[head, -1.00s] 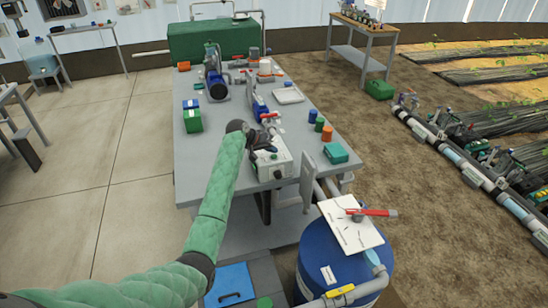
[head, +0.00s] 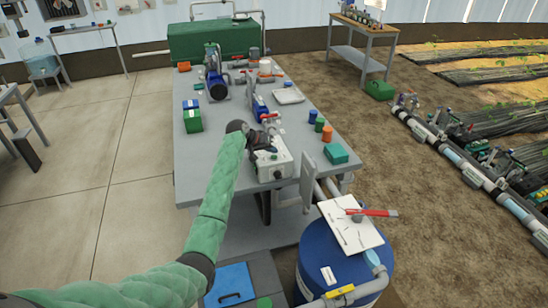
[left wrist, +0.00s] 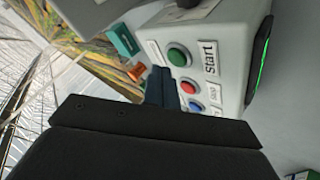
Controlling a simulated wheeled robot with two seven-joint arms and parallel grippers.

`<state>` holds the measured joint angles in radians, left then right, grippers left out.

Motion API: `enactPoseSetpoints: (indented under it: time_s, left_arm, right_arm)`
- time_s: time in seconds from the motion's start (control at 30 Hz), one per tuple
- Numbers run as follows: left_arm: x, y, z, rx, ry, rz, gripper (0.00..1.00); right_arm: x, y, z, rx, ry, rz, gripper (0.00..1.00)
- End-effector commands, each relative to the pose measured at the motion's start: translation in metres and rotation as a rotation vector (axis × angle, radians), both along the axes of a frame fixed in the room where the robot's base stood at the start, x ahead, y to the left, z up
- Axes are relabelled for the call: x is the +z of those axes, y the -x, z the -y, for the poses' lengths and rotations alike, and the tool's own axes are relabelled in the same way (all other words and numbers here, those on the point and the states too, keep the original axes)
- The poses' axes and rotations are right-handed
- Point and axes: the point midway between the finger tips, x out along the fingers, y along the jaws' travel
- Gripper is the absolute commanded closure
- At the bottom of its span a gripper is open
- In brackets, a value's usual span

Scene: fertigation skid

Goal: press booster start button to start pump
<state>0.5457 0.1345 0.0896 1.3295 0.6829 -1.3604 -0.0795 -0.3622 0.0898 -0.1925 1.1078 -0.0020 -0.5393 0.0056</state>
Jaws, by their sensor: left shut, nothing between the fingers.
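The pale control box (head: 274,167) stands on the near part of the grey table. In the left wrist view its face carries a green button (left wrist: 178,57) beside the word Start, a red button (left wrist: 187,87) beside the word Stop, and a blue button (left wrist: 195,106). My left gripper (head: 263,143) is over the box in the head view. In the left wrist view the shut fingers (left wrist: 160,74) are empty, with their tips close beside the green button. I cannot tell whether they touch the box. The buttons are too small or hidden in the head view. My right gripper is not in view.
The grey table (head: 225,170) also bears a green box (head: 193,121), a blue pump (head: 217,85), a white tray (head: 289,96) and a teal block (head: 336,153). A blue barrel (head: 322,262) with a white board (head: 350,232) stands at the front right.

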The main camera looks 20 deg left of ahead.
Motion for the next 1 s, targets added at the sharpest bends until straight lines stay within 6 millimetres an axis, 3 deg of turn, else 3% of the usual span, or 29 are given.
enactPoseSetpoints:
  time_s: [1.0]
  left_arm:
    - [-0.0076, 0.0003, 0.0004, 0.0, 0.0, 0.0, 1.0]
  right_arm:
    - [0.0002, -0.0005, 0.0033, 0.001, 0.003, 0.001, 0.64]
